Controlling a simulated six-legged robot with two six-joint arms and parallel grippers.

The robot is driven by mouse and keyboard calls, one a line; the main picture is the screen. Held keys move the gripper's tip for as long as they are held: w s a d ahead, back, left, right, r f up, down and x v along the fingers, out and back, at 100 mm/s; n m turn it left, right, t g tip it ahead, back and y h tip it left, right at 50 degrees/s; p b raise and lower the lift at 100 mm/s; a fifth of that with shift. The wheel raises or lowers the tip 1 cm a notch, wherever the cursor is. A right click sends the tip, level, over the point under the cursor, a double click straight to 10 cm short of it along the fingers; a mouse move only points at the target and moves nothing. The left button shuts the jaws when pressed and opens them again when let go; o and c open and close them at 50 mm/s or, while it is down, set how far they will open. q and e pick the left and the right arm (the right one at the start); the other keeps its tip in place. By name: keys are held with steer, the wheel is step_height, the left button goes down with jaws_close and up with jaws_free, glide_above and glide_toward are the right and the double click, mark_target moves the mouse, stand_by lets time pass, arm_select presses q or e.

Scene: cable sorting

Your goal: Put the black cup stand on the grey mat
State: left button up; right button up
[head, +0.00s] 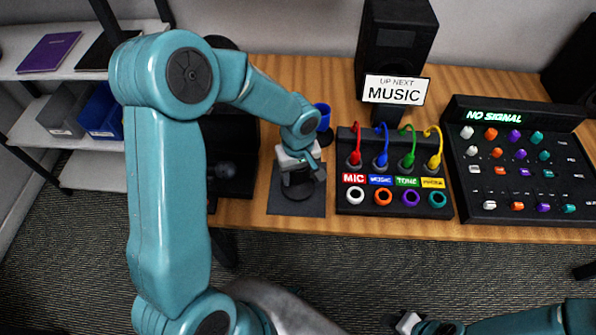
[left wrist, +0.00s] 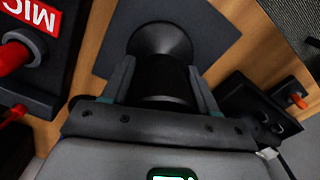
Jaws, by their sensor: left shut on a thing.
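The black cup stand (left wrist: 162,42) is between the fingers of my left gripper (left wrist: 155,85) in the left wrist view, with its flared round end against the grey mat (left wrist: 212,28). My left gripper also shows in the head view (head: 301,184), pointing down over the mat (head: 292,207), with the dark stand (head: 297,190) at its fingers. The gripper is shut on the stand. I cannot tell whether the stand touches the mat. My right gripper (head: 407,322) is at the bottom edge of the head view, far from the stand; its fingers are too small to read.
A blue cup (head: 323,113) stands behind my left gripper. A black cable box (head: 394,202) with red, blue, green and yellow cables is just right of the mat. A mixer panel (head: 520,170) is farther right. A black speaker (head: 393,40) and a MUSIC sign (head: 396,89) are behind.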

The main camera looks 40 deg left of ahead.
arm_select(q)
steer(key=o, duration=1.5)
steer(key=shift+f, duration=0.1)
steer(key=shift+c, duration=0.2)
steer(key=shift+r+p, duration=0.35)
step_height(320, 180, up, 12)
steer(key=shift+f, duration=0.2)
